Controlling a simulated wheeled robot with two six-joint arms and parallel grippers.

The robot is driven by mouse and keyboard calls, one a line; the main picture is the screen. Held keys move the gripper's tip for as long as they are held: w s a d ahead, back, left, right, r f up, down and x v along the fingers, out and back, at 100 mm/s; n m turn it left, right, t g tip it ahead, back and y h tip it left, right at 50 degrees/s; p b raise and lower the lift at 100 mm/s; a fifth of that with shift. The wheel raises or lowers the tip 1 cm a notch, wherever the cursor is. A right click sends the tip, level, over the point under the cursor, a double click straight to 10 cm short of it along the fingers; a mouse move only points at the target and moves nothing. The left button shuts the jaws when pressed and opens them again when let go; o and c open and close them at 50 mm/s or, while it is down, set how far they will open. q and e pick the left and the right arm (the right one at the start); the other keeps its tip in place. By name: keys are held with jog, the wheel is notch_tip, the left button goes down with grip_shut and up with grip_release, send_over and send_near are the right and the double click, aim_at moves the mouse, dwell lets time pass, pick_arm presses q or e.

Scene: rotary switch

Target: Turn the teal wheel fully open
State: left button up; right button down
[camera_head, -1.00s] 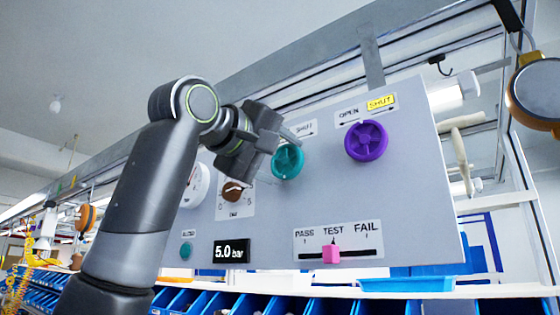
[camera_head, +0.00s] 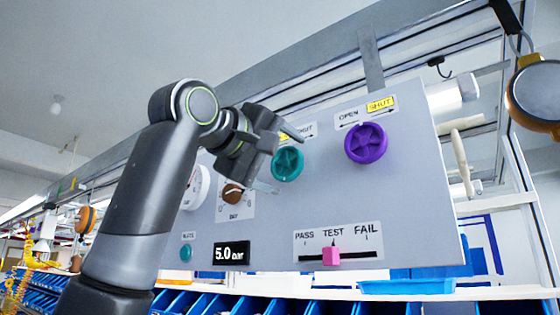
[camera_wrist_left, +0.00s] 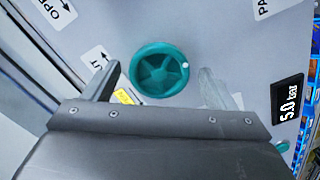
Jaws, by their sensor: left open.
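The teal wheel (camera_head: 288,163) is a round spoked knob on the grey panel. It also shows in the left wrist view (camera_wrist_left: 160,72), with a small pale dot on its rim. My left gripper (camera_head: 279,162) is open in front of the wheel. In the left wrist view its two fingers (camera_wrist_left: 160,85) lie on either side of the wheel, apart from its rim. A white SHUT label (camera_head: 305,130) is above the wheel. A yellow label (camera_wrist_left: 125,97) beside it is partly hidden by a finger, its text unreadable. My right gripper is not in view.
A purple wheel (camera_head: 366,144) is to the right, with SHUT in yellow above. A brown knob (camera_head: 232,193), a 5.0 bar display (camera_head: 231,253) and a pink slider (camera_head: 331,256) at TEST are lower on the panel. Blue bins line the bottom.

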pick_arm(q)
jog(key=b+v, duration=0.6)
jog(key=v, duration=1.1)
jog(key=shift+a+b, duration=0.15)
jog(key=shift+b, duration=0.15)
